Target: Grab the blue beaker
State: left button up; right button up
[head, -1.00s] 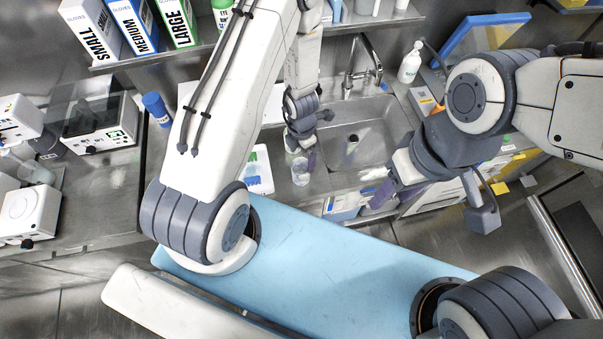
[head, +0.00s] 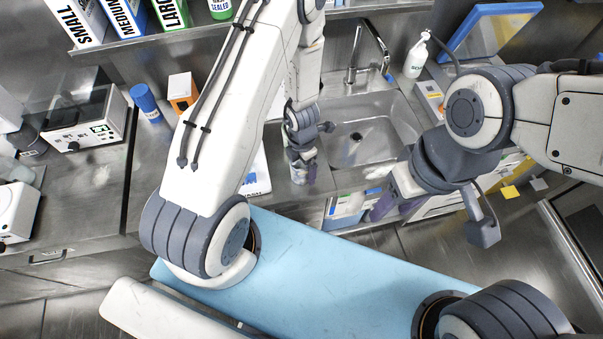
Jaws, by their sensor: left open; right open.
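A blue upright cylinder (head: 145,99) stands on the steel counter at the left, beyond my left arm. It is the only blue vessel-like thing I make out, and I cannot tell whether it is the blue beaker. My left gripper (head: 303,172) points down over the counter at the near left edge of the sink. Its fingers are small and partly merged with the background; it is open, and I see nothing held. My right gripper (head: 383,204) is open and empty, in front of the counter's front edge, right of the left gripper.
The sink (head: 372,142) with its tap (head: 372,45) lies behind the grippers. An orange-and-white box (head: 183,92) stands right of the blue cylinder. A white instrument (head: 85,122) is at the left.

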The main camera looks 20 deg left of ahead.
pick_arm(q)
jog(key=c, duration=1.3)
jog(key=shift+r, duration=0.15)
